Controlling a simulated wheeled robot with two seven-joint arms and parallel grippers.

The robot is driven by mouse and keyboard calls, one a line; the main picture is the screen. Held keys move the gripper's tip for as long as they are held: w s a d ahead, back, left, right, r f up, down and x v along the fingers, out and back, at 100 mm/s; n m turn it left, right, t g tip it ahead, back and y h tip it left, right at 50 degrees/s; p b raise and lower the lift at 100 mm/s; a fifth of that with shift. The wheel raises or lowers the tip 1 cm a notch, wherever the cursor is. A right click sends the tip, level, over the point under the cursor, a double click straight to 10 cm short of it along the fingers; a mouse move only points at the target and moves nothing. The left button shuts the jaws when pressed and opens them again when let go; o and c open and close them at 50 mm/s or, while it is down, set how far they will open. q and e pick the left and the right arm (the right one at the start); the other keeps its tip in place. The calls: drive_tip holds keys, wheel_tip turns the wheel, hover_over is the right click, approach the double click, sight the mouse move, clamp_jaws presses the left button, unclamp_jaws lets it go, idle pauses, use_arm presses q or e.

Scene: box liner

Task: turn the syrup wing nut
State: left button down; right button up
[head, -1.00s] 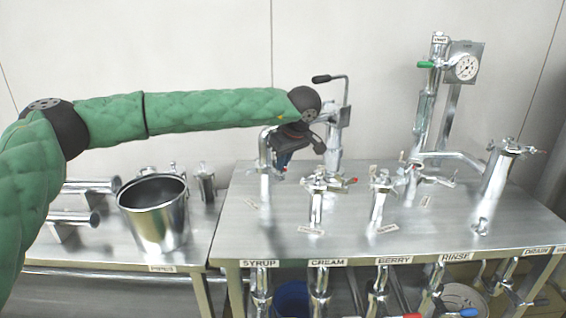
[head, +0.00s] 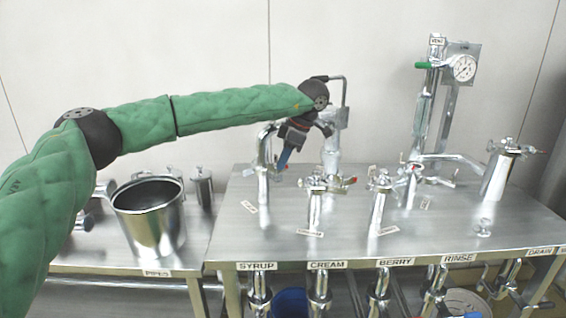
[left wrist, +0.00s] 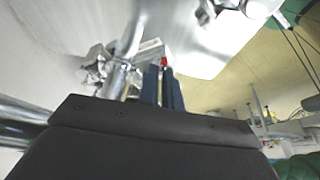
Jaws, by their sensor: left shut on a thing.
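The syrup pipe (head: 263,180) stands upright at the left end of the valve table, above the SYRUP label (head: 257,266). My left gripper (head: 284,161) is beside the upper part of this pipe, its blue fingers angled down. In the left wrist view the two blue fingers (left wrist: 162,84) are close together. A small red piece (left wrist: 163,62) shows at their tips, apparently part of the syrup wing nut; the fingers hide most of it. A shiny pipe with clamp parts (left wrist: 116,76) is just left of the fingers. My right gripper is not in view.
The cream (head: 315,205) and berry (head: 379,205) pipes stand to the right, with red-tipped clamps. A taller bent pipe (head: 331,160) stands right behind my gripper. A steel pot (head: 152,235) is on the left table.

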use_arm(q)
drive_tip(key=n+g, duration=0.1)
drive_tip(key=n, duration=0.1)
drive_tip(key=w+n+g, duration=0.1)
drive_tip(key=n, duration=0.2)
drive_tip(key=shift+a+n+h+p, duration=0.1)
drive_tip(key=shift+n+h+p, duration=0.2)
drive_tip(key=shift+p, duration=0.05)
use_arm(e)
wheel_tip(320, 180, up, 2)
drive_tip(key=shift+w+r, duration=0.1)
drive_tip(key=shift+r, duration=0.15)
use_arm(q)
drive_tip(key=shift+r, duration=0.1)
drive_tip(key=c, duration=1.6)
unclamp_jaws()
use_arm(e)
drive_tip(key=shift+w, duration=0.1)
